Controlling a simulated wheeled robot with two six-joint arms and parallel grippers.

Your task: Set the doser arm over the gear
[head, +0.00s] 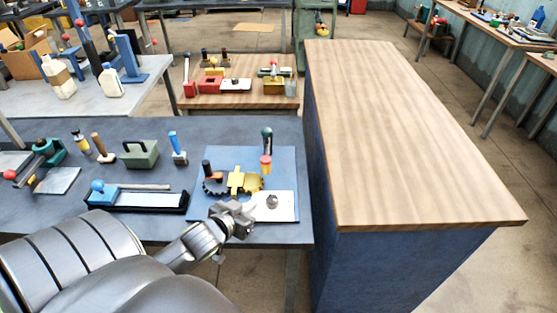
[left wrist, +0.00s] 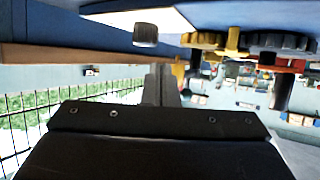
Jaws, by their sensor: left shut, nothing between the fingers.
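A blue board (head: 225,157) on the dark bench carries a dark gear (head: 214,190) meshed with a yellow gear (head: 253,184). A small red-and-yellow part (head: 265,165) and a dark-handled post (head: 267,138) stand at its back right. I cannot tell which part is the doser arm. A white plate (head: 287,208) with a grey knob (head: 272,201) lies at the front right. My left gripper (head: 243,219) is shut and empty, close to the plate's left front. The left wrist view appears upside down, with the knob (left wrist: 145,32) and yellow gear (left wrist: 205,40) at its top. My right gripper is out of view.
A black-edged tray (head: 137,200) with a blue-knobbed tool lies left of the board. A green box (head: 139,153) and several hand tools stand behind it. A bare wooden-topped counter (head: 405,130) rises on the right, beyond a narrow gap.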

